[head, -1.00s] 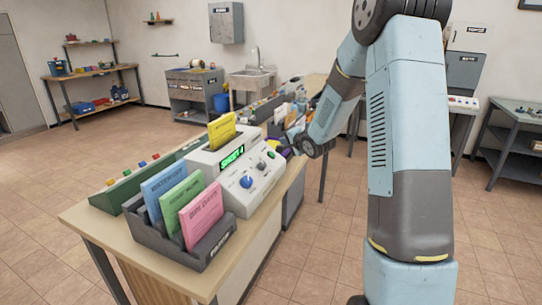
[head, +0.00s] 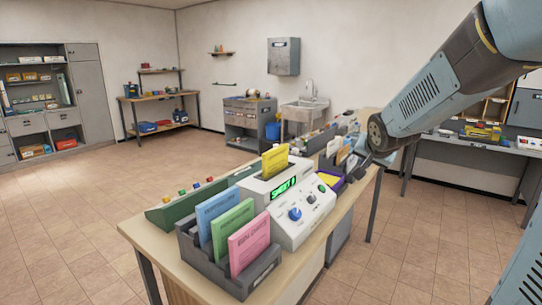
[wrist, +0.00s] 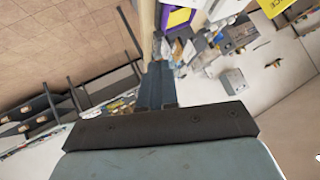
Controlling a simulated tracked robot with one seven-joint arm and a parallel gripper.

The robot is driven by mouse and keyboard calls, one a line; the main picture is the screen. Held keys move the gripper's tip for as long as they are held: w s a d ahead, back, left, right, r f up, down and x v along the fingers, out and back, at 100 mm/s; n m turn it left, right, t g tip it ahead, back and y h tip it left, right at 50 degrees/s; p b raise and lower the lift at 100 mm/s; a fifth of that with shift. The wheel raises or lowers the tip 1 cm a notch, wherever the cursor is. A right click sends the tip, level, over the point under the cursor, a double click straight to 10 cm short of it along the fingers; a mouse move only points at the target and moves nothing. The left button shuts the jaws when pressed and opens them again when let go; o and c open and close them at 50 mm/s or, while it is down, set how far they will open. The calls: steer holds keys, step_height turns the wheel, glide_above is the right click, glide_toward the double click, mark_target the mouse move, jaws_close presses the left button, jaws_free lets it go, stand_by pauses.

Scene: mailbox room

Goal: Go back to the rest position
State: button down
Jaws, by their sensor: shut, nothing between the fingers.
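My gripper (wrist: 157,82) shows in the wrist view as two dark fingers held together, with nothing between them. In the head view my arm reaches in from the upper right. Its wrist end is by the far right side of the workbench (head: 160,241), and the fingers are hard to make out there. In the wrist view, the purple tray with a yellow sheet (wrist: 180,17) lies beyond and right of the fingertips.
A grey rack (head: 215,275) of blue, green and pink cards stands at the bench's near end. Behind it are a white machine (head: 305,217) with a green display and yellow card, and a green button box (head: 180,214). Open tiled floor (head: 60,230) lies left.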

steer(key=s+a+r+n+g, duration=0.1)
steer(key=s+n+g, duration=0.1)
steer(key=s, duration=1.1)
steer(key=s+a+r+n+g+y, duration=0.1)
steer(key=s+n, duration=0.3)
steer(key=s, duration=1)
steer(key=shift+s+a+g, duration=0.3)
steer(key=shift+a+g, duration=0.2)
steer(key=shift+g, duration=0.2)
